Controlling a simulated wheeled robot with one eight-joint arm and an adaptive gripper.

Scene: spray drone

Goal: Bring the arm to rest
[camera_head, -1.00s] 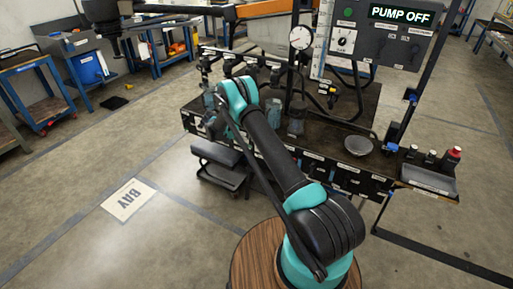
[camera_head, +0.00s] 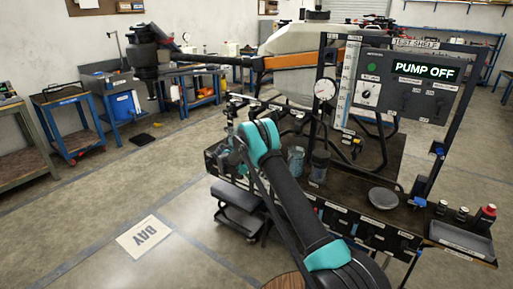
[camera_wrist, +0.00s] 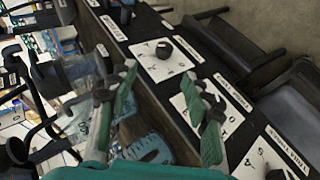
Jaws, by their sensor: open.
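My arm, teal and black, reaches over the near left part of the test bench (camera_head: 405,235) in the head view. My gripper is hidden there behind the arm's bend. In the wrist view my gripper (camera_wrist: 160,76) shows two green fingers spread apart, with nothing seen held between them. Beyond the fingers is the bench's dark front with white labelled plates and a black round knob (camera_wrist: 164,49). A clear jar (camera_wrist: 82,82) stands left of the fingers. A pale blue ribbed thing (camera_wrist: 150,149) shows low between the fingers; I cannot tell what it is.
A panel (camera_head: 409,88) reading PUMP OFF stands over the bench, beside a round gauge (camera_head: 325,89). The floor around the BAY sign (camera_head: 144,236) is clear.

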